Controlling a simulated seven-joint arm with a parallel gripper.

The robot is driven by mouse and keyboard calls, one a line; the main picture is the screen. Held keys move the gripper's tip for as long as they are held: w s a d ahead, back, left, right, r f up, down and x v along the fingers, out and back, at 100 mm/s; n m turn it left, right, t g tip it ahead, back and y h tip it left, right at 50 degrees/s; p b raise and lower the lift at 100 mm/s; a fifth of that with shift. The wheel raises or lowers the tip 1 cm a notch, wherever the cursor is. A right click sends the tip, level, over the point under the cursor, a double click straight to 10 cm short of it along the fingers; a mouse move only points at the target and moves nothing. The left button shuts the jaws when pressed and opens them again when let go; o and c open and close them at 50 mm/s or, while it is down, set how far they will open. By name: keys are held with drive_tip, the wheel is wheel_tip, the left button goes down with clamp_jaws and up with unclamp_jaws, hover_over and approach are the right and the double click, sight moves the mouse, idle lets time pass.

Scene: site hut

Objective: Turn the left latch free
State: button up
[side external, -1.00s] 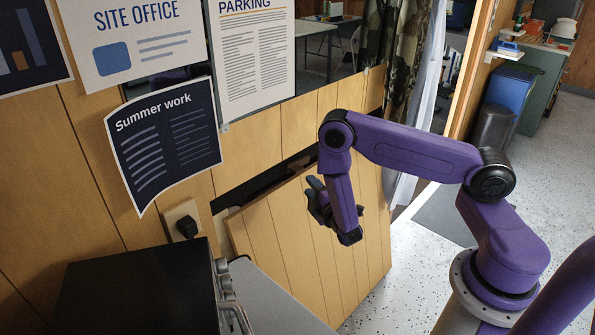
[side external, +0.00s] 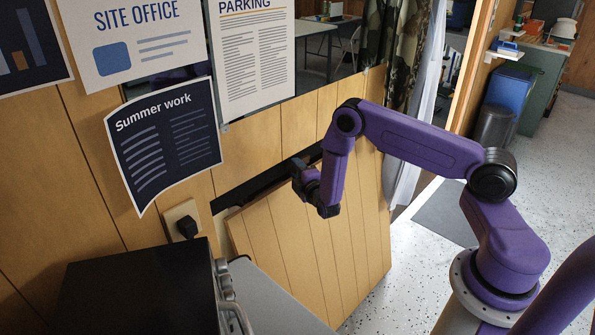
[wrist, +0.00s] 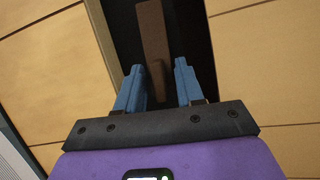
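In the wrist view, a brown wooden bar (wrist: 152,35), which looks like the latch, stands in a dark gap. It runs down between my fingers; I cannot tell whether they are level with it in depth. My gripper (wrist: 158,72) has its two blue fingers apart, one on each side of the bar, with dark space showing beside them. In the side external view my gripper (side external: 297,168) is at the dark gap above the leaning wooden panel (side external: 310,240). The latch cannot be made out there.
Plank wall (side external: 285,130) lies above the gap, with papers pinned along it. A black box (side external: 135,285) with metal handles is at the lower left, near a wall socket (side external: 183,220). A curtain (side external: 398,70) hangs right of the panel. Open floor lies further right.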

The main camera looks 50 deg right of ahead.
clamp_jaws()
drive_tip(key=shift+n, duration=0.5)
unclamp_jaws()
drive_tip(key=v, duration=1.7)
drive_tip(key=shift+s+a+f, duration=0.2)
drive_tip(key=shift+f, duration=0.1)
